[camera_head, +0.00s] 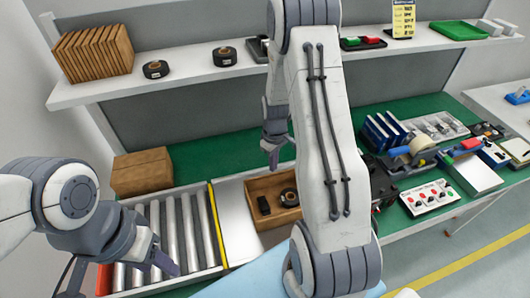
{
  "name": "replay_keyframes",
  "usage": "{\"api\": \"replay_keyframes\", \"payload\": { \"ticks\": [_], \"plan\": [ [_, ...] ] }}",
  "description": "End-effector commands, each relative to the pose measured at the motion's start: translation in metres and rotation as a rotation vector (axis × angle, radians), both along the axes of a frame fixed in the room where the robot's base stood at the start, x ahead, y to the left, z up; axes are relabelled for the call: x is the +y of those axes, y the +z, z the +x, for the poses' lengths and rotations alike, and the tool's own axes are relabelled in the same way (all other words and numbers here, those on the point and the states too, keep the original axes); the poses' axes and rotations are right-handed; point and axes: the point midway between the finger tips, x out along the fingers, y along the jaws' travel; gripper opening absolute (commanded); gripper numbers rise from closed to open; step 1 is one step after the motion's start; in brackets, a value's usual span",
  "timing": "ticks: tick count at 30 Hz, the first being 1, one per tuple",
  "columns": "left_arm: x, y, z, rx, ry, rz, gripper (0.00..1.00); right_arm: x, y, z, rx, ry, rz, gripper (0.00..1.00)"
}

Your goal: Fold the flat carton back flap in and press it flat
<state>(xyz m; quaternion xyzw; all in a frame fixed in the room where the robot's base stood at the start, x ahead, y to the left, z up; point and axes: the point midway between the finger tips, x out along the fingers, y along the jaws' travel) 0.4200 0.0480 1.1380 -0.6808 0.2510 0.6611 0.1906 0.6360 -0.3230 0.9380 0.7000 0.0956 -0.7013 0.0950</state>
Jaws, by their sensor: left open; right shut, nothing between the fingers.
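An open brown carton (255,217) stands on the white surface right of the roller conveyor. Two dark items lie in it, a small block (263,205) and a round black piece (289,198). My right gripper (272,157) is shut and empty, pointing down at the carton's back edge. Whether it touches the carton I cannot tell. The back flap is not clearly visible, and my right arm hides the carton's right side. My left gripper (165,263) is open and empty over the rollers, apart from the carton.
The roller conveyor (188,232) has a yellow edge strip. A closed brown box (142,172) stands behind it. Brown cartons (95,52) and black tape rolls (155,69) stand on the shelf. A tape dispenser (419,146) and a button panel (429,197) crowd the green bench at right.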

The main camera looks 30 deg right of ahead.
Motion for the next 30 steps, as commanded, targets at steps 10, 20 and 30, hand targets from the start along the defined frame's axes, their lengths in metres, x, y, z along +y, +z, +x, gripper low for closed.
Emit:
{"api": "replay_keyframes", "payload": {
  "ticks": [10, 20, 30],
  "plan": [
    [0.000, 0.000, 0.000, 0.000, 0.000, 0.000, 0.50, 0.006, 0.001, -0.024, -0.001, -0.001, 0.000, 0.00],
    [0.000, 0.000, 0.000, 0.000, 0.000, 0.000, 0.50, 0.011, 0.001, -0.044, -0.001, -0.001, -0.001, 0.00],
    [0.000, 0.000, 0.000, 0.000, 0.000, 0.000, 0.50, 0.012, 0.001, -0.045, -0.002, -0.001, 0.000, 0.00]
  ]
}}
